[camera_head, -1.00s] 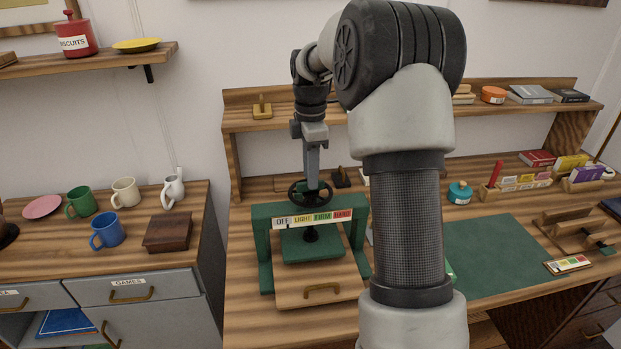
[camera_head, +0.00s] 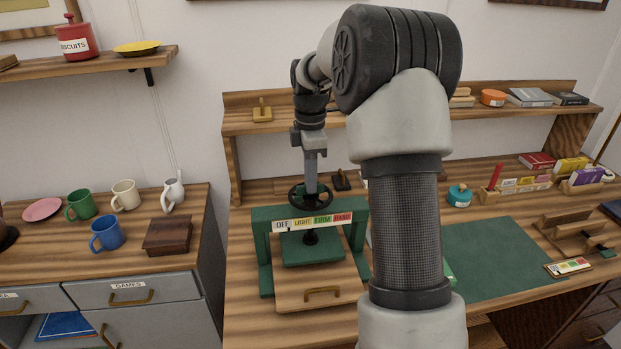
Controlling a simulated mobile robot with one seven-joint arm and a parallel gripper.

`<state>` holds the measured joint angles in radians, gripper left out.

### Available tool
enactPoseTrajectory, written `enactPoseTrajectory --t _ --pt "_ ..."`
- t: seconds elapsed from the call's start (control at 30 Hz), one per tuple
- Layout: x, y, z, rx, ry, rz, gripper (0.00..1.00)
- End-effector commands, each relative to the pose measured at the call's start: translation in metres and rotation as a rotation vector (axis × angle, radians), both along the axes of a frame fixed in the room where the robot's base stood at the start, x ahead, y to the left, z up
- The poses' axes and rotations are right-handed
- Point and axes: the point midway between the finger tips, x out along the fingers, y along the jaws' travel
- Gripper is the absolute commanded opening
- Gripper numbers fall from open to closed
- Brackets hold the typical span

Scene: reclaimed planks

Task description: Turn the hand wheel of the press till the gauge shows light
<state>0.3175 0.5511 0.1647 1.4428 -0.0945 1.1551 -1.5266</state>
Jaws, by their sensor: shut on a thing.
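The green press (camera_head: 262,243) stands on the desk, with a black hand wheel (camera_head: 299,204) on top of its frame. The gauge strip (camera_head: 313,222) across the frame's front reads OFF, LIGHT, FIRM and HARD from left to right. A small dark mark shows near the left part of the strip, around OFF; its exact place is too small to tell. The green press plate (camera_head: 312,250) sits under the frame above a wooden board. My gripper (camera_head: 311,190) points straight down and is shut on the hand wheel; its fingertips are partly hidden by the wheel.
My own arm hides part of the desk right of the press. A green mat (camera_head: 500,260) and a wooden rack (camera_head: 510,188) lie farther right. A shelf (camera_head: 240,122) runs behind the wheel. Mugs such as the blue one (camera_head: 107,235) stand on the left cabinet.

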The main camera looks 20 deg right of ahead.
Motion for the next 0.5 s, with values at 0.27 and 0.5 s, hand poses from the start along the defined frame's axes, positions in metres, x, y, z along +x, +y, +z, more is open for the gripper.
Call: enactPoseTrajectory --t 0.27,0.5 --pt "0.0000 0.0010 0.0023 0.001 0.002 -0.169 0.00" --pt "-0.0002 0.0009 0.0018 0.000 0.002 -0.361 0.00"
